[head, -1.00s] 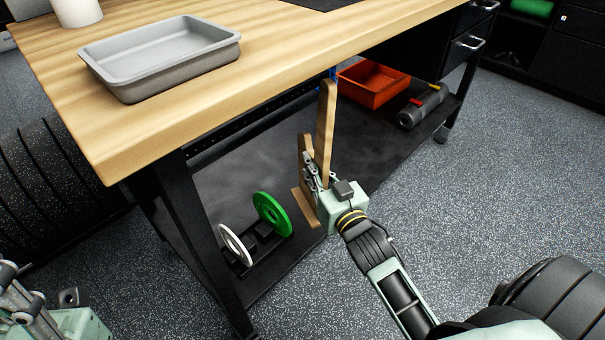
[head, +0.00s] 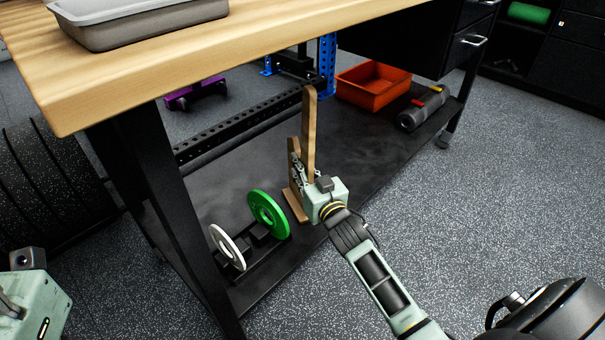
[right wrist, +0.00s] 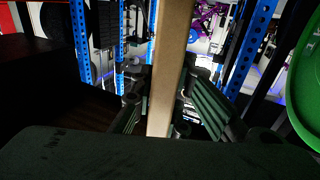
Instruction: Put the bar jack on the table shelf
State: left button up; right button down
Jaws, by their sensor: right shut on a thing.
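The bar jack (head: 309,135) is a light wooden piece with a tall upright post, a shorter post and a foot at the bottom. My right gripper (head: 307,181) is shut on it, and it stands roughly upright. Its post also fills the middle of the right wrist view (right wrist: 168,70), between the fingers. In the head view the jack shows against the black table shelf (head: 350,140), its foot by the shelf's front edge; I cannot tell whether it touches. Part of my left arm's end (head: 35,300) shows at the lower left; its fingertips are not clear.
A green plate (head: 268,214) and a white plate (head: 227,247) stand in a rack left of the jack. A red-orange bin (head: 372,87) and a grey roll (head: 424,108) lie at the shelf's right end. The wooden tabletop (head: 180,65) overhangs the shelf; a table leg (head: 175,210) stands left.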

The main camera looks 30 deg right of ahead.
jog(key=shift+r, duration=0.15)
jog(key=c, duration=1.7)
grip_release()
jog(key=shift+f, duration=0.3)
